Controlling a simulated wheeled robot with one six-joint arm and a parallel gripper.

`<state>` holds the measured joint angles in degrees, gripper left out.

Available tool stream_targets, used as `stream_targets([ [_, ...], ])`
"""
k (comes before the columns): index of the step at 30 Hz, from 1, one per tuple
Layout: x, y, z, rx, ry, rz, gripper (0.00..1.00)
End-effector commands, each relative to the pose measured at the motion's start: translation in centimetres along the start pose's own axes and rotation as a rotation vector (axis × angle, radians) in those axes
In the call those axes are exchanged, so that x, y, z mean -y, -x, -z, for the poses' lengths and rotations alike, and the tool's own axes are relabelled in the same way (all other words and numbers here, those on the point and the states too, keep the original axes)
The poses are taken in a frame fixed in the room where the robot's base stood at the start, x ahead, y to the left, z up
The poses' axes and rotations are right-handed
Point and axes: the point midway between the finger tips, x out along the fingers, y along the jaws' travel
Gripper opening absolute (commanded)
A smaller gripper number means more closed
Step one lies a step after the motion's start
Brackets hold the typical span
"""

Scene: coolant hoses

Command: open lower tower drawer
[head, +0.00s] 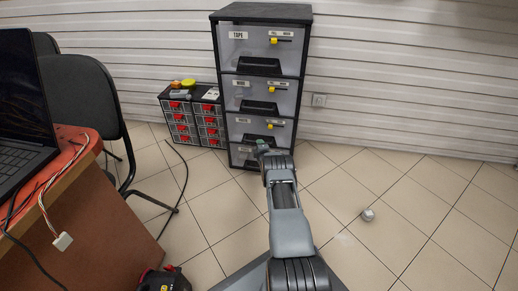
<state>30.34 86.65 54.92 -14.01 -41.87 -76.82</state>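A tall black drawer tower (265,12) with grey translucent drawer fronts stands against the wall, the top drawer labelled TAPE. Its lowest drawer (240,156) shows only in part at floor level, with my arm covering its right side. The drawer fronts look flush and closed, though I cannot tell for the lowest one. My arm reaches forward and my gripper (263,146) is in front of the tower's lower part, near the lowest drawers. My wrist hides most of the fingers, so I cannot tell whether they are open or touch a drawer.
A small cabinet with red-handled drawers (187,134) stands left of the tower. A black chair (85,95) and a desk (95,215) with a laptop (22,120) are at left. A black cable (186,180) and a small grey object (368,215) lie on the floor. The right side is mostly clear.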

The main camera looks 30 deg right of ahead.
Motion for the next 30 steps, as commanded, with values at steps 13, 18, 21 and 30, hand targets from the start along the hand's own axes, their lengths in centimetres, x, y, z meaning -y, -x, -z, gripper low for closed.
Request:
stream_targets([
  [13,0.0,-2.7,0.0,-0.001,0.0,0.0,0.44],
  [18,-0.1,-2.8,0.1,-0.001,0.0,0.0,0.44],
  [21,-0.1,-2.8,0.0,-0.001,0.0,0.0,0.44],
  [30,-0.1,-2.8,0.0,0.0,0.0,0.0,0.2],
])
